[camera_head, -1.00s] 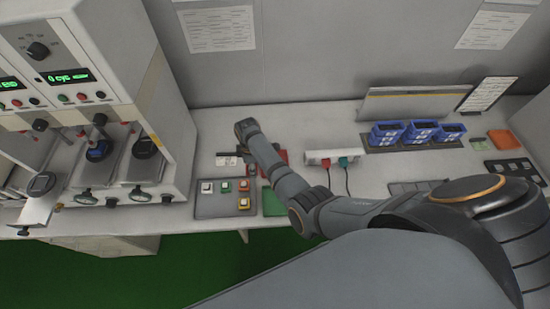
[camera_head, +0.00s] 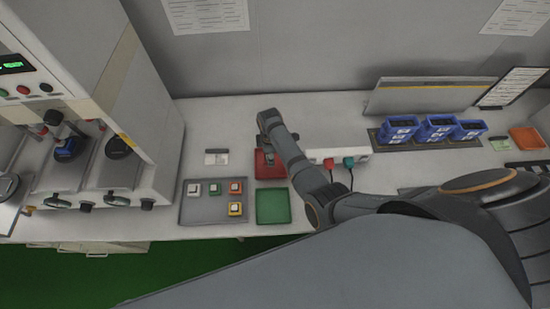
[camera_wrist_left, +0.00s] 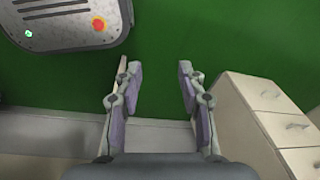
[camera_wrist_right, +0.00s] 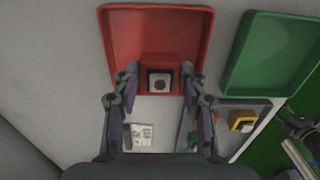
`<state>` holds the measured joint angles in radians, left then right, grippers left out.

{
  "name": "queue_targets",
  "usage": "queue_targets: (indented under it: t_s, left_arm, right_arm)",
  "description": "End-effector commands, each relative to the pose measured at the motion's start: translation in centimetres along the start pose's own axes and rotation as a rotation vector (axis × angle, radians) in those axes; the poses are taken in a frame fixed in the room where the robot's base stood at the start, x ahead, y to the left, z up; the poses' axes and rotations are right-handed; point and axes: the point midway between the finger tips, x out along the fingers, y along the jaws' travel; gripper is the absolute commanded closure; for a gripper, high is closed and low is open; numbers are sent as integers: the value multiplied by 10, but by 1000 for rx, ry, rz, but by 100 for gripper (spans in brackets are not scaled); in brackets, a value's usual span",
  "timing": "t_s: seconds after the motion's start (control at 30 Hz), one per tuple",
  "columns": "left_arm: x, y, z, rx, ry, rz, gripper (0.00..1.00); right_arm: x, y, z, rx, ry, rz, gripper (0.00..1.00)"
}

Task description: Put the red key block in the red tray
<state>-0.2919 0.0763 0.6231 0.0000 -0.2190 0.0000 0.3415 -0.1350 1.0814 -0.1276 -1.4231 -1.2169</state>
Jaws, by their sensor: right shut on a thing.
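The red key block (camera_wrist_right: 160,72), with a pale square top bearing a dark round mark, sits between the fingers of my right gripper (camera_wrist_right: 160,84), which is shut on it. In the right wrist view it overlaps the near part of the red tray (camera_wrist_right: 150,30); I cannot tell whether it touches the tray floor. In the head view the red tray (camera_head: 262,171) is partly covered by my right arm. My left gripper (camera_wrist_left: 156,68) is open and empty above the green floor, out of the head view.
A green tray (camera_head: 272,206) lies just in front of the red tray. A grey tray (camera_head: 205,214) with several coloured key blocks stands left of it. A socket strip (camera_head: 338,154) with red and green plugs is at right; blue bins (camera_head: 398,131) stand beyond.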

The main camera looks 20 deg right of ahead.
Motion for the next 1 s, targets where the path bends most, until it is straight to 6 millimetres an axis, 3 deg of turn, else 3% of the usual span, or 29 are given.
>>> queue_targets:
  t_s: [0.1, 0.23, 0.5, 0.67, 0.7, 0.83, 1.0]
  left_arm:
    - [17, -8, 27, 7, -37, -11, 60]
    - [39, -8, 36, 8, -46, -12, 60]
    - [38, 3, -2, 0, 10, 0, 60]
    - [40, 4, 1, 0, 7, 1, 60]
    - [40, 4, 4, 0, 2, 1, 60]
    - [39, 4, 14, 1, -14, 1, 60]
    - [39, 3, 16, 1, -17, 0, 60]
  right_arm:
    - [17, 0, 2, -4, 0, 1, 91]
    - [40, -2, 2, -9, 0, 0, 91]
    - [38, -3, 2, -11, 0, 0, 96]
    - [42, -3, 2, -10, 0, 0, 96]
    - [41, -3, 2, -10, 0, 0, 53]
    - [41, -3, 2, -10, 0, 0, 36]
    - [41, -3, 2, -10, 0, 0, 35]
